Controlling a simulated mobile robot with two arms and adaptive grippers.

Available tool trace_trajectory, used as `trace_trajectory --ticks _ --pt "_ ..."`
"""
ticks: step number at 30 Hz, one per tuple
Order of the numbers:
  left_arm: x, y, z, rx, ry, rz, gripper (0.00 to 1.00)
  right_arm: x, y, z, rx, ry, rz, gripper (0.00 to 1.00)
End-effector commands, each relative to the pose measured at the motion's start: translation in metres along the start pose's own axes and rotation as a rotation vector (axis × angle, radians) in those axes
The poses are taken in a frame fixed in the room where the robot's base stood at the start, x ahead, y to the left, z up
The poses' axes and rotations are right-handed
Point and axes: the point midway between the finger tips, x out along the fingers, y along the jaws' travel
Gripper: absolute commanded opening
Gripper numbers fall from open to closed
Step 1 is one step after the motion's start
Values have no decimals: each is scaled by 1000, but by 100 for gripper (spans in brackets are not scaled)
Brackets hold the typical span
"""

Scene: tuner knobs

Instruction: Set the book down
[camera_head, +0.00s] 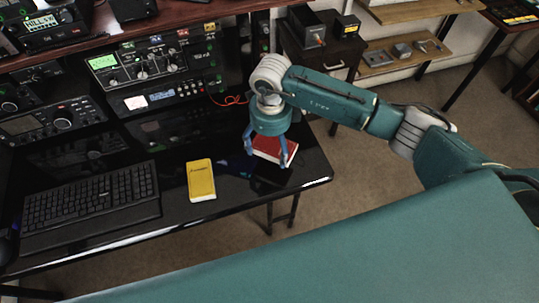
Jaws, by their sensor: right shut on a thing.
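A red book (274,148) is at the right end of the glossy black desk (235,205). My right gripper (268,163) points down over it, with one finger on each side, and is shut on the book. The book's upper part is partly hidden by the gripper. I cannot tell whether its underside touches the desk. A yellow book (201,181) lies flat on the desk to the left of the red one. My left gripper is not in view.
A black keyboard (92,199) lies on the left of the desk. Radio gear with knobs (153,65) stands along the back under a wooden shelf (150,24). The desk's right corner (326,178) is close to the red book. Bare desk lies between the two books.

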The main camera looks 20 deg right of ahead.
Motion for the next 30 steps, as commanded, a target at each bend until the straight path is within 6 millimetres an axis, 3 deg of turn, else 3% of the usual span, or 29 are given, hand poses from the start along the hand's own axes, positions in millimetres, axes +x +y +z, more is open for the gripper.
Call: trace_trajectory --ticks 15,27,28,30 --pt "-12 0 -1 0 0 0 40 60 0 0 0 0 0 49" --pt "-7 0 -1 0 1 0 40 67 -1 0 -1 -1 -1 49" --pt "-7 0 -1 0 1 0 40 67 -1 0 -1 -1 -1 82" --pt "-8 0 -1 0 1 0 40 66 0 0 -1 -1 -1 96"
